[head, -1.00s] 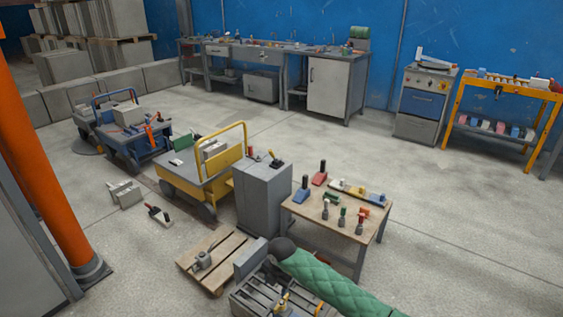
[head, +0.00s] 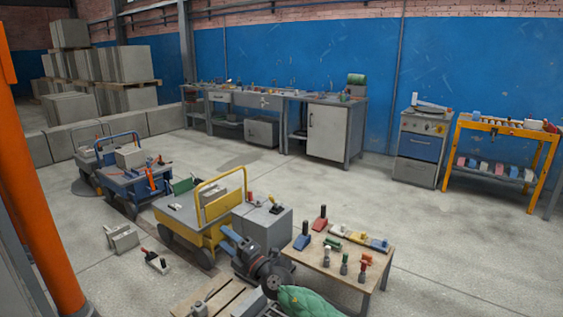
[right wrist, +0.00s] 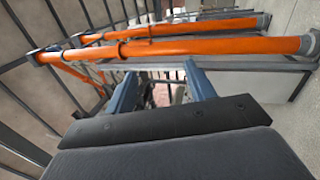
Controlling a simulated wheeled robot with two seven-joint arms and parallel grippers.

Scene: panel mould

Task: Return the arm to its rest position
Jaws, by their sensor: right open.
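My right gripper (head: 229,241) shows low in the middle of the head view, its blue fingers pointing up and left in front of the grey cabinet and yellow cart. The dark wrist and green-sleeved forearm (head: 308,302) lie behind it, at the bottom edge. In the right wrist view the two blue fingers of this gripper (right wrist: 160,88) stand apart with nothing between them. Orange pipes and grey bars fill the background there. My left gripper is not in view.
A wooden-topped table (head: 318,264) with several tools stands just right of my wrist. A yellow cart (head: 212,238), a grey cabinet (head: 283,226) and a wooden pallet (head: 236,291) are close by. An orange post (head: 38,215) rises at left. Open floor lies at right.

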